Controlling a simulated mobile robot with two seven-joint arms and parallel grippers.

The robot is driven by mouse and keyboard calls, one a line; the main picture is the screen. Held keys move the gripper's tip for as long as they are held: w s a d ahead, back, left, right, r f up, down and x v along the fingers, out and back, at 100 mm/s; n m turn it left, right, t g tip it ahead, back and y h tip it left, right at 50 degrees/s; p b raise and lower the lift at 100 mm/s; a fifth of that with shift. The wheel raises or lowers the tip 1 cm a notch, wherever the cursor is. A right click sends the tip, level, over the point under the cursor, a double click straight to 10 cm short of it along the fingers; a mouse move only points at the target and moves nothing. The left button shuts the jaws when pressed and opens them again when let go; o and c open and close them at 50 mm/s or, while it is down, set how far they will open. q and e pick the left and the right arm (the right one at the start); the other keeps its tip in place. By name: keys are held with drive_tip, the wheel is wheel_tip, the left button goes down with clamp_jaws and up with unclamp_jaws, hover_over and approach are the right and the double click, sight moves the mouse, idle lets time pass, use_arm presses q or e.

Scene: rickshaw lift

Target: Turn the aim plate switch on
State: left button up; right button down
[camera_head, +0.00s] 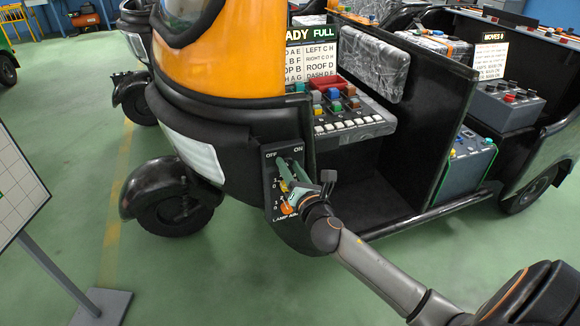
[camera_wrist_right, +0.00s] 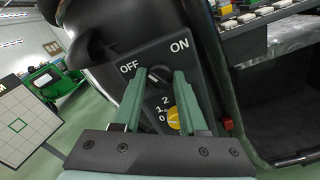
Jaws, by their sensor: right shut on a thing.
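A black switch panel (camera_head: 269,185) with OFF and ON printed at its top is on the front corner of the black and orange rickshaw. In the right wrist view, a small black rotary switch (camera_wrist_right: 160,75) sits just under OFF and ON. My right gripper (camera_head: 288,172) is at the panel. Its two green fingers stand on either side of the black switch in the wrist view (camera_wrist_right: 158,82) and are shut on it. Which way the switch points is hard to tell. The fingers hide much of the panel in the head view. My left gripper is not in view.
A yellow knob (camera_wrist_right: 174,117) with numbers beside it is lower on the panel. In the head view an orange knob (camera_head: 287,208) is near the panel's bottom. A white grid board (camera_head: 18,185) stands at the left. Green floor (camera_head: 160,265) is clear between board and rickshaw.

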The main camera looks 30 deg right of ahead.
drive_tip(key=m, duration=0.3)
drive_tip(key=shift+m, duration=0.4)
drive_tip(key=m, duration=0.3)
drive_tip(key=shift+m+p, duration=0.3)
drive_tip(key=shift+p, duration=0.05)
drive_tip(key=m, duration=0.3)
drive_tip(key=shift+d+m, duration=0.1)
drive_tip(key=shift+m, duration=0.2)
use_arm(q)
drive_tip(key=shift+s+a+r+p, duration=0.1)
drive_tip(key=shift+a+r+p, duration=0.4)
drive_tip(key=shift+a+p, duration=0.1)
use_arm(e)
drive_tip(key=shift+m, duration=1.6)
drive_tip(key=shift+f+m, duration=0.1)
drive_tip(key=shift+m, duration=0.2)
drive_tip(key=shift+c, duration=2.2)
unclamp_jaws()
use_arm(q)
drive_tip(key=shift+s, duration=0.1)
